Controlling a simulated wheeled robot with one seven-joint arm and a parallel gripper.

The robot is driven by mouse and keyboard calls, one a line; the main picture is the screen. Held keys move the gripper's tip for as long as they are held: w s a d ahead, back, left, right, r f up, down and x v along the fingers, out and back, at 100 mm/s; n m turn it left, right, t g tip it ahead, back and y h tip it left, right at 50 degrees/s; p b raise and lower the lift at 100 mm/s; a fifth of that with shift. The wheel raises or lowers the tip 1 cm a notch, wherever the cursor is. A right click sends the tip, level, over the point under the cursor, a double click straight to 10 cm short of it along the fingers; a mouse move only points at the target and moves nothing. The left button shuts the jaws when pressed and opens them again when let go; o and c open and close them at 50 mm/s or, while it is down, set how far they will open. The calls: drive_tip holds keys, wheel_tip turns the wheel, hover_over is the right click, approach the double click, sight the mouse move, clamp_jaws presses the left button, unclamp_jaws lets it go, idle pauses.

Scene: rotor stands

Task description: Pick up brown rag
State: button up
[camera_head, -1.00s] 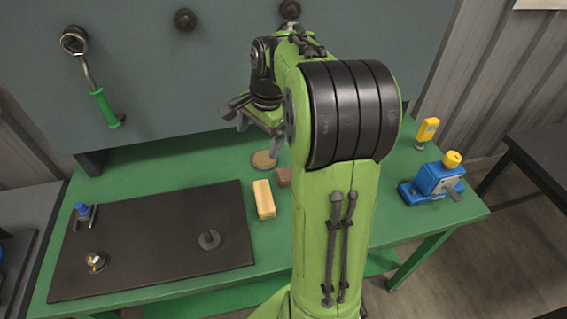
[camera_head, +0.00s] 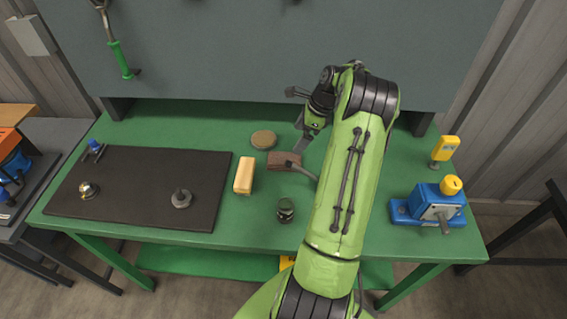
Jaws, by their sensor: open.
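A small brown folded piece (camera_head: 280,159), which looks like the brown rag, lies on the green bench near its middle. It is just right of a tan block. My gripper (camera_head: 299,154) is low at its right end, with one grey finger behind it and a thin dark part in front of it. The gripper is open. My green arm hides part of the gripper, and I cannot tell whether the fingers touch the brown piece.
The tan block (camera_head: 244,175) and a round tan disc (camera_head: 264,139) lie close by. A dark jar (camera_head: 286,209) stands in front. A black mat (camera_head: 130,205) with small parts covers the left. A blue vise (camera_head: 432,203) and yellow tool (camera_head: 445,150) stand right.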

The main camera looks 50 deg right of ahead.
hover_over(285, 159)
drive_tip(key=s+d, duration=0.2)
wheel_tip(285, 159, down, 6)
drive_tip(key=shift+a+r+b, duration=0.1)
drive_tip(key=shift+r+b, duration=0.05)
drive_tip(key=shift+b, duration=0.15)
drive_tip(key=x, duration=0.5)
drive_tip(key=shift+w+a+f, duration=0.15)
drive_tip(key=shift+w+f, duration=0.1)
drive_tip(key=shift+f, duration=0.05)
drive_tip(key=c, duration=1.1)
